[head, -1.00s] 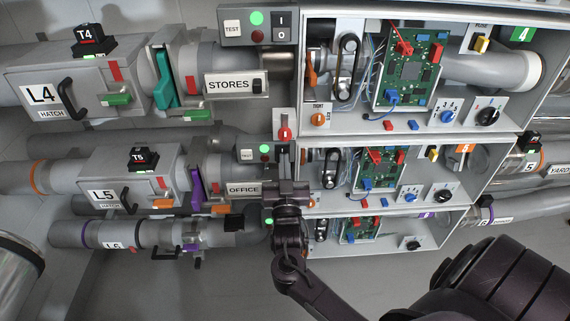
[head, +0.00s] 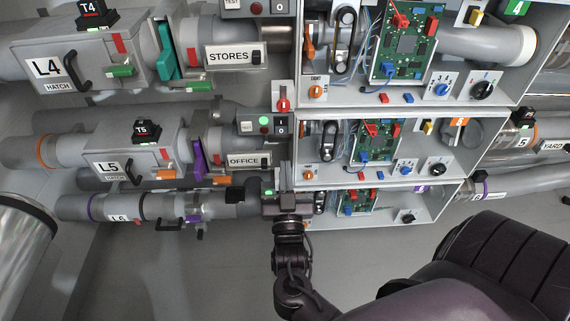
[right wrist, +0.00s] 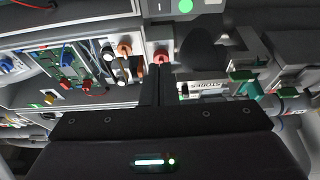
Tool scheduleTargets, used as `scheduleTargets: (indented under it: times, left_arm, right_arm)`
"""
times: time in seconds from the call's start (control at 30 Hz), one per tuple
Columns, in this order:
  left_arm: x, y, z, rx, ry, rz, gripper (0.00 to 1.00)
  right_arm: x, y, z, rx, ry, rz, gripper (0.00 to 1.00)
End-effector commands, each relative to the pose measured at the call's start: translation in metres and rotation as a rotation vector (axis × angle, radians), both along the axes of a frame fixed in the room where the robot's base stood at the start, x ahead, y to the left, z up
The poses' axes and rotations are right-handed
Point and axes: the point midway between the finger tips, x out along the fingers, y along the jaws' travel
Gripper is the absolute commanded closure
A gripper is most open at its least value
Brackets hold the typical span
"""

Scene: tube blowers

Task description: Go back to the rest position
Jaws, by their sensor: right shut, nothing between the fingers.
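My right gripper (head: 286,185) is shut and empty in the head view. It points up the picture in front of the lowest row of pipes, just left of the lowest open box (head: 385,228) and below the OFFICE label (head: 243,161). In the right wrist view its dark fingers (right wrist: 158,72) are together, with the red knob (right wrist: 161,57) and the STORES label (right wrist: 205,85) beyond them. Whether the fingertips touch anything is hard to tell, but they appear free. My left gripper is not in view.
Open boxes with circuit boards (head: 404,45), knobs and switches fill the centre and right. Hatch units L4 (head: 85,62) and L5 (head: 125,152) with handles stand at the left. A shiny cylinder (head: 22,245) is at the lower left.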

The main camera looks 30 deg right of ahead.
Motion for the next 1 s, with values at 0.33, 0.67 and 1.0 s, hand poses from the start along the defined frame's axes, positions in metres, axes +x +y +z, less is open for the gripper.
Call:
scheduleTargets:
  times: [0.33, 0.67, 1.0]
  left_arm:
    - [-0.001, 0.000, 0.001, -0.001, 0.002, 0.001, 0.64]
    - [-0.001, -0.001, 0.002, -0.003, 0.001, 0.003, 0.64]
    - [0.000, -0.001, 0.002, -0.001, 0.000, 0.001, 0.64]
  right_arm:
    - [0.000, 0.000, 0.000, 0.001, 0.001, 0.000, 1.00]
    - [0.010, 0.007, -0.034, 0.034, 0.110, 0.055, 1.00]
    - [-0.017, 0.064, -0.261, 0.214, 0.901, 0.356, 1.00]
